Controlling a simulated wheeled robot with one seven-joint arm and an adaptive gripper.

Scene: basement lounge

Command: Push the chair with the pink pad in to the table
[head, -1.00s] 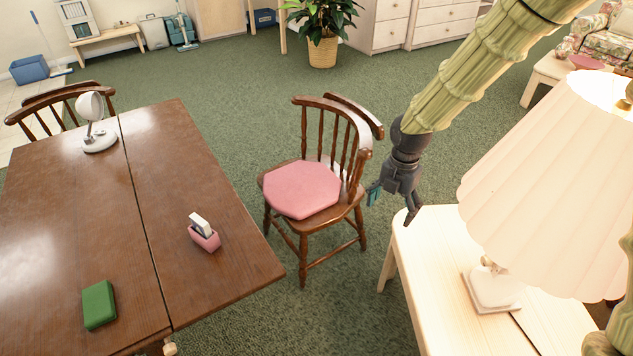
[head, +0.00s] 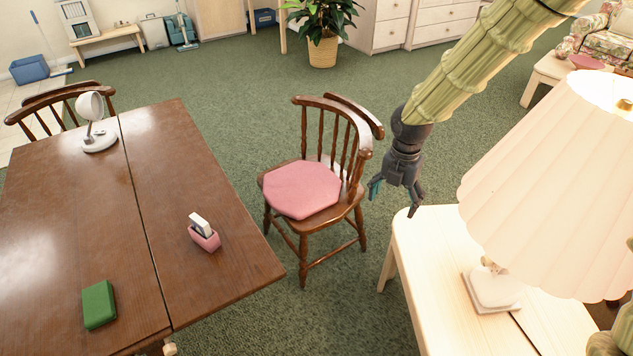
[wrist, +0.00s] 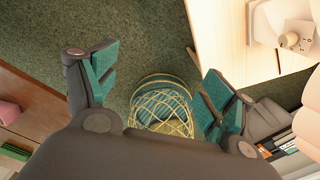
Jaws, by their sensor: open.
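The wooden chair with the pink pad (head: 302,190) stands on the green carpet, right of the dark wooden table (head: 215,255). Its curved spindle back (head: 345,125) is on the side away from the table, and a strip of carpet shows between seat and table at the far side. My gripper (head: 395,198) is right of the chair back, apart from it, pointing down and empty. In the wrist view my gripper (wrist: 155,85) has its teal-padded fingers spread wide, with carpet and a wire basket (wrist: 162,103) below.
A pale side table (head: 440,270) with a large lamp (head: 550,170) stands close right of my gripper. A pink tape dispenser (head: 204,236), a green box (head: 99,305) and a white round-headed object (head: 98,138) are on the dark table. Carpet behind the chair is clear.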

